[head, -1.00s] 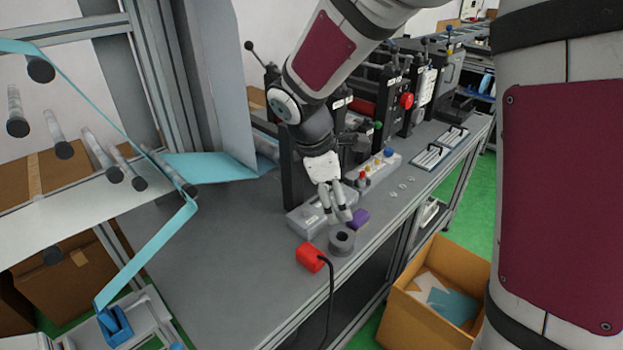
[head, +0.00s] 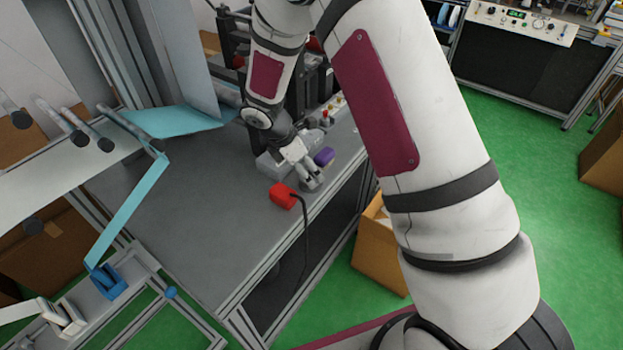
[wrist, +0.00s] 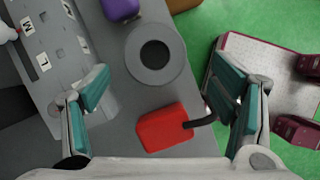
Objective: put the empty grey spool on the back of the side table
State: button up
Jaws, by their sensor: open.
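The grey spool (wrist: 155,77) is a round ring with a dark centre hole, lying flat near the front edge of the grey workbench (head: 180,210). In the head view the spool (head: 311,185) is partly hidden by my gripper (head: 312,174). In the wrist view my gripper (wrist: 162,82) is open and empty. Its fingers are spread to either side, with the spool a little above the middle of the gap. I cannot tell which surface is the side table.
A red block (wrist: 165,128) with a black cable lies close to the spool, between the fingers' lines. A purple object (head: 324,156) is on the other side. A cardboard box (head: 378,250) stands below the bench edge.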

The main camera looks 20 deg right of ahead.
aim_at(311, 175)
jog(key=shift+w+p+x, duration=0.2)
jog(key=shift+p+x, duration=0.1)
jog(key=shift+x, duration=1.15)
jog(key=shift+w+p+x, duration=0.15)
jog(key=shift+p+x, duration=0.15)
jog(key=shift+x, duration=1.1)
jog(key=shift+d, duration=0.1)
jog(key=c, duration=1.4)
jog(key=shift+r, duration=0.1)
